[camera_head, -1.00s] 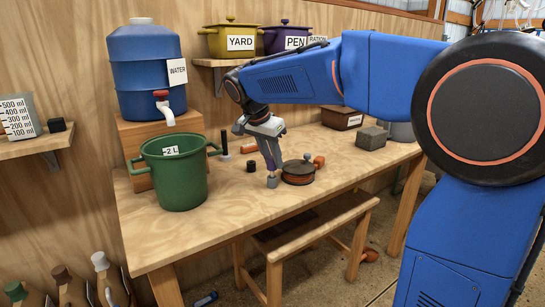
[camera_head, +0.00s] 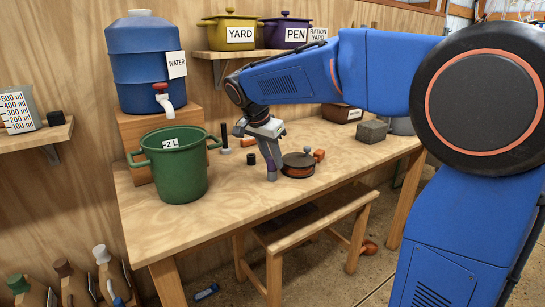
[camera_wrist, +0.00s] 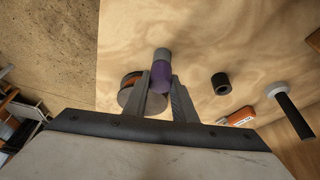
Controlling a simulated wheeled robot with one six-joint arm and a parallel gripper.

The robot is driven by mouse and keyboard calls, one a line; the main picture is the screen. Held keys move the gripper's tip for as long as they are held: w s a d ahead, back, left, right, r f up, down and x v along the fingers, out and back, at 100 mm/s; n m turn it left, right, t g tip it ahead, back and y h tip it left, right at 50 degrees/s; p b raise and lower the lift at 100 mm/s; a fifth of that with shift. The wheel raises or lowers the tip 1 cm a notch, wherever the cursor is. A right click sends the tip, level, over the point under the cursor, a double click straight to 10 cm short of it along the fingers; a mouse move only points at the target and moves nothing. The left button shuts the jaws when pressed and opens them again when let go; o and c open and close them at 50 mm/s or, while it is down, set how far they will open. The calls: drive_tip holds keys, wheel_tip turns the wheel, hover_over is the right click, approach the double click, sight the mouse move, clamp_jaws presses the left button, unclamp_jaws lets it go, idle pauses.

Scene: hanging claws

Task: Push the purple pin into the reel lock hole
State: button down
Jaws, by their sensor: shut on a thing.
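The purple pin (camera_wrist: 160,77) with a grey end sits between the two fingers of my gripper (camera_wrist: 163,85) in the wrist view. The fingers are shut on it, and its grey end points away from the wrist. In the head view my gripper (camera_head: 271,170) points down over the table, just left of the reel (camera_head: 298,165). Only a little of the pin's purple shows there. The reel is a dark disc with an orange band; in the wrist view it (camera_wrist: 128,97) is partly hidden behind the left finger. I cannot make out the lock hole.
A black ring-like cylinder (camera_wrist: 221,83), an orange piece (camera_wrist: 240,117) and a black-handled tool (camera_wrist: 292,114) lie to the right in the wrist view. A green pot (camera_head: 180,175) and blue water barrel (camera_head: 145,70) stand at left. The table front (camera_head: 215,220) is bare.

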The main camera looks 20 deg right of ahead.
drive_tip(key=c, duration=1.4)
unclamp_jaws()
drive_tip(key=shift+f, duration=0.1)
drive_tip(key=v, duration=1.7)
drive_tip(key=s+d+f+n+y, duration=0.1)
drive_tip(key=s+d+f+n, duration=0.2)
drive_tip(key=s+d+f, duration=0.3)
drive_tip(key=s+d+f+n+y, duration=0.1)
drive_tip(key=s+d+f+n, duration=0.25)
drive_tip(key=s, duration=0.55)
drive_tip(key=s+d+f+n, duration=0.1)
drive_tip(key=s+f, duration=0.4)
drive_tip(key=s+d+f+n+t+y, duration=0.1)
drive_tip(key=s+f+n, duration=0.1)
drive_tip(key=s+f, duration=0.3)
drive_tip(key=s+f+n+t, duration=0.1)
drive_tip(key=s+f+n, duration=0.1)
drive_tip(key=s+f, duration=0.2)
drive_tip(key=shift+s+d+f+y, duration=0.15)
drive_tip(key=shift+f, duration=0.4)
drive_tip(key=shift+s+d+f+y, duration=0.1)
drive_tip(key=shift+s+f, duration=0.05)
drive_tip(key=shift+f, duration=0.4)
drive_tip(key=shift+s+d+f+y, duration=0.1)
drive_tip(key=shift+d+f+y, duration=0.05)
drive_tip(key=shift+f, duration=0.4)
